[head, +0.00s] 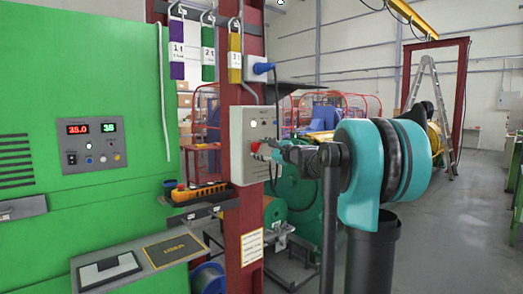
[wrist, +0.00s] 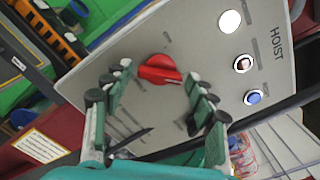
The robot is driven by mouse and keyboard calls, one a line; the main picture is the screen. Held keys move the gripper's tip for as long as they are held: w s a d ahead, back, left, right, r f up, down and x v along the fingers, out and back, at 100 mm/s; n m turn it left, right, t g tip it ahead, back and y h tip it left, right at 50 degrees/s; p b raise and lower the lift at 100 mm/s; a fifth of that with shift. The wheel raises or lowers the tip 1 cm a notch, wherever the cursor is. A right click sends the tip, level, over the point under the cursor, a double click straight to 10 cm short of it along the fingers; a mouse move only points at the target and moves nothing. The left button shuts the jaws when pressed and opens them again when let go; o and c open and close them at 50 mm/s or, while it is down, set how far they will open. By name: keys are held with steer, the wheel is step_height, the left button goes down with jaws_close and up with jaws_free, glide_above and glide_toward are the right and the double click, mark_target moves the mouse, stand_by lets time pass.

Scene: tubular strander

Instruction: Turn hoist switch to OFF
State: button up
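The hoist switch is a red rotary knob (wrist: 158,71) on a grey panel (wrist: 195,40) marked HOIST. In the head view the knob (head: 256,146) shows as a small red spot on the grey box (head: 241,172) on the red column. My gripper (wrist: 160,80) is open, with one finger on each side of the knob's near edge and visible gaps between. I cannot tell whether the fingertips reach past the knob's face. In the head view my gripper (head: 272,148) is at the box front, partly hiding it. The switch's position labels are not readable.
A black cable hangs beside the box. A green cabinet (head: 80,220) stands far left.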

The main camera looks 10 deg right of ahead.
steer(key=c, duration=0.8)
steer(key=shift+o, duration=0.2)
steer(key=shift+n, duration=0.3)
steer(key=n, duration=0.8)
steer(key=shift+f+n, duration=0.1)
steer(key=shift+n, duration=0.3)
steer(key=n, duration=0.4)
steer(key=shift+f+n, duration=0.1)
steer(key=shift+n, duration=2.1)
